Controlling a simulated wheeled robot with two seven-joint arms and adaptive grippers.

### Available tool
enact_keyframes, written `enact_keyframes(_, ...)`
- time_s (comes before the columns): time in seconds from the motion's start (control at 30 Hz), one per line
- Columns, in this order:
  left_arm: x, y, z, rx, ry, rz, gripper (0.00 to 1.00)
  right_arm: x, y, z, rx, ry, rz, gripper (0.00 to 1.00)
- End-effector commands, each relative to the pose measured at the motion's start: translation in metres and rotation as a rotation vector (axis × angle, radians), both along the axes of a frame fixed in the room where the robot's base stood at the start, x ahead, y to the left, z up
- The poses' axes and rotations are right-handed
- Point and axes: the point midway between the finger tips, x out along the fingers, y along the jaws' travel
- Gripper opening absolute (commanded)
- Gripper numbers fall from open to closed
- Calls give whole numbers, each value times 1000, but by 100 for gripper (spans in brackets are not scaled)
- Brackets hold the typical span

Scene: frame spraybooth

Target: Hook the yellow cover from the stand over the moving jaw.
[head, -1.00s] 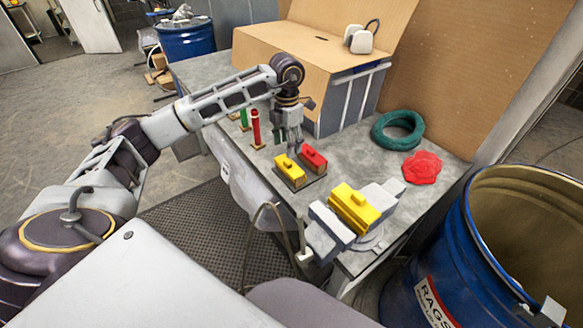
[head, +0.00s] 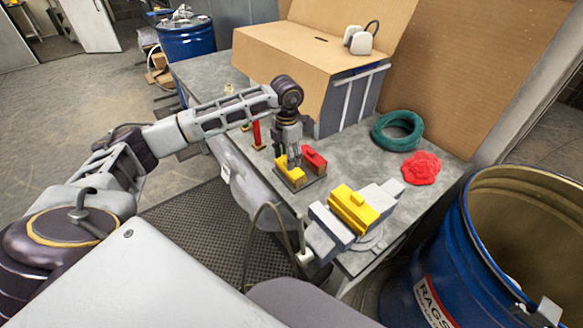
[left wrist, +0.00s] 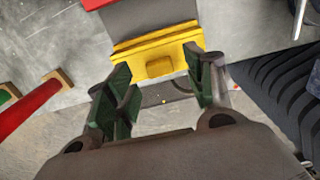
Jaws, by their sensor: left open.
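The yellow cover (head: 287,176) sits on a dark stand (head: 302,186) on the bench, beside a red cover (head: 315,159). My left gripper (head: 288,158) is just above the yellow cover, pointing down. In the left wrist view the yellow cover (left wrist: 160,50) with its small knob lies ahead of the open left gripper (left wrist: 163,98), whose two green-padded fingers are apart; I cannot tell whether they touch it. A grey vise (head: 384,196) stands at the bench's near right. Another yellow cover (head: 352,208) sits across its top. My right gripper is not in view.
A red post (head: 257,134) stands left of the gripper. A cardboard box (head: 285,65) is behind it. A teal ring (head: 397,131) and a red cloth (head: 422,167) lie at the right. A blue drum (head: 455,255) stands beside the bench's right end.

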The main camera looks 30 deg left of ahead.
Motion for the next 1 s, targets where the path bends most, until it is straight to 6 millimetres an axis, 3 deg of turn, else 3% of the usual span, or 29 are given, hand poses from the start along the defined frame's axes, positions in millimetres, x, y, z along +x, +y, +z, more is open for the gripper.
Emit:
enact_keyframes(0.23,0,0,-20,0,-1,0,54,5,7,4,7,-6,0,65)
enact_keyframes(0.73,0,0,-22,0,-1,0,54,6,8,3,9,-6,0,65)
enact_keyframes(1.0,0,0,-22,0,-1,0,19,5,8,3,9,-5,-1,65)
